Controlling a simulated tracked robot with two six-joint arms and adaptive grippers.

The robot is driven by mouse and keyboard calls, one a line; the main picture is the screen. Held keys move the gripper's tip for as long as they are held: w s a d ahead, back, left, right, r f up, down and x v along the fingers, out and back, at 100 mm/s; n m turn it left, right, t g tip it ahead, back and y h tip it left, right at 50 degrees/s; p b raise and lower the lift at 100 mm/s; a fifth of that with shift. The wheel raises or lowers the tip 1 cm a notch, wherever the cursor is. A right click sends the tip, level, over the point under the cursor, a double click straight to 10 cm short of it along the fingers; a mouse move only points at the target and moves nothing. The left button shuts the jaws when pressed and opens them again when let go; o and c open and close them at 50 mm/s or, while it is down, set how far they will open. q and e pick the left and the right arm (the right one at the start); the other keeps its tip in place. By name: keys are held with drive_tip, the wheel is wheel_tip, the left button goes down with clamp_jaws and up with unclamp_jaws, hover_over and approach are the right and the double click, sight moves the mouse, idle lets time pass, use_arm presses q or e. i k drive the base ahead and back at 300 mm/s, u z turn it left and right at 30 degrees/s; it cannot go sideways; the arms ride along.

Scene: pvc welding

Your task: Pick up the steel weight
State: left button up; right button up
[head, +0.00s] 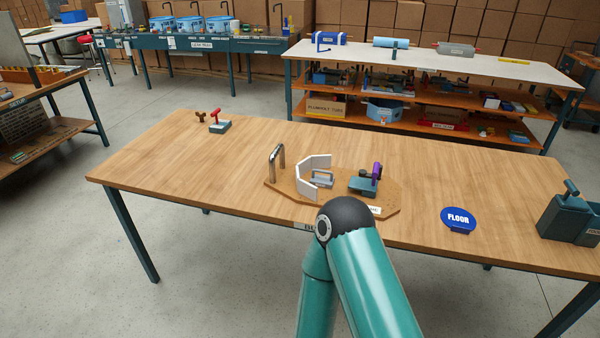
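A small grey metal block with a handle on top (322,180), which looks like the steel weight, sits on a wooden board (395,203) in the middle of the near table. It is just right of a white angled panel (306,176). Its label is too small to read. One of my arms, teal with a black joint, rises from the bottom of the view in front of the board's near edge. Neither of my grippers shows.
On the board are a chrome bent bar (277,164) and a blue-grey fixture with a purple part (365,184). The wooden table (190,175) also holds a red-handled tool (218,123), a blue FLOOR disc (458,219) and a dark teal box (565,219). The table's left part is mostly clear.

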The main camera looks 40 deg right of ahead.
sight(316, 179)
drive_tip(key=z, duration=0.15)
drive_tip(key=i, duration=0.7)
drive_tip(key=z, duration=0.6)
